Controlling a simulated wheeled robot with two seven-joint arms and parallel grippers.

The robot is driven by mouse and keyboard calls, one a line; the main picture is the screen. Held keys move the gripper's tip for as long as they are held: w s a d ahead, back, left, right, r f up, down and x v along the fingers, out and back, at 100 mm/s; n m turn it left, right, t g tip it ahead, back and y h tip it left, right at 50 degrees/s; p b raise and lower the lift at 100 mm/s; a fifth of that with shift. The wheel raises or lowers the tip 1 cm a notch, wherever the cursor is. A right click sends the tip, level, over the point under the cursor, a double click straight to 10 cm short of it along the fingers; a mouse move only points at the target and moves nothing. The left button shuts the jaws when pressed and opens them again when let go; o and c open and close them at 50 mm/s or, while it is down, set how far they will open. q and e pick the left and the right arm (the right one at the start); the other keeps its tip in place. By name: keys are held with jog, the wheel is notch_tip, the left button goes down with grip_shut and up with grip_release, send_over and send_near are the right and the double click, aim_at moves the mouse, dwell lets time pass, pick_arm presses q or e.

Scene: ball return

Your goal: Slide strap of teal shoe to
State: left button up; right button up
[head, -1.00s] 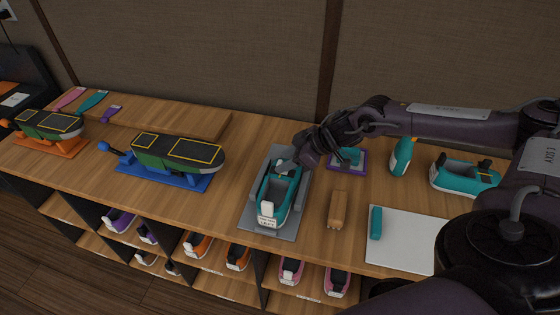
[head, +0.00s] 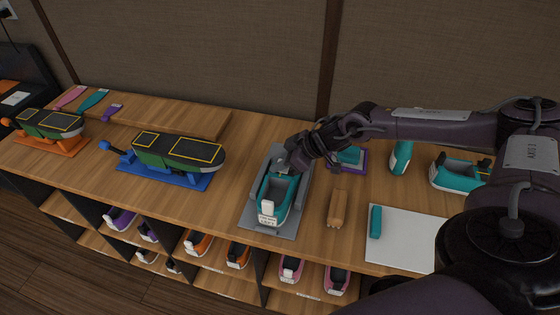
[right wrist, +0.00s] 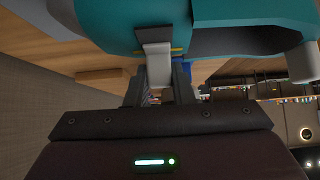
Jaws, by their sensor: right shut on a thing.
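The teal shoe (head: 290,211) with a white heel tab rests in a grey cradle (head: 252,222) on the bench. My right gripper (head: 284,166) is at the far end of the shoe. In the right wrist view the right gripper (right wrist: 158,88) is shut on a light grey strap (right wrist: 157,60), which hangs from a dark piece on the shoe's teal side (right wrist: 108,22). The gripper and wrist hide part of the shoe's far end in the head view. My left gripper is not in view.
A wooden brush-like block (head: 338,207) lies right of the cradle. A white mat (head: 408,240) bears a teal bar (head: 376,221). A teal bottle (head: 401,157) and another teal shoe (head: 457,178) stand behind. A blue-based stand (head: 165,174) is left. Shelves below hold several shoes.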

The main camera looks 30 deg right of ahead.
jog(key=shift+s+d, duration=0.15)
jog(key=shift+d, duration=0.05)
dwell(0.3)
jog(key=o, duration=0.9)
jog(key=shift+s+d+r, duration=0.3)
jog(key=shift+r, duration=0.1)
jog(key=v, duration=0.6)
jog(key=shift+s+r+b, duration=0.25)
jog(key=shift+b, duration=0.15)
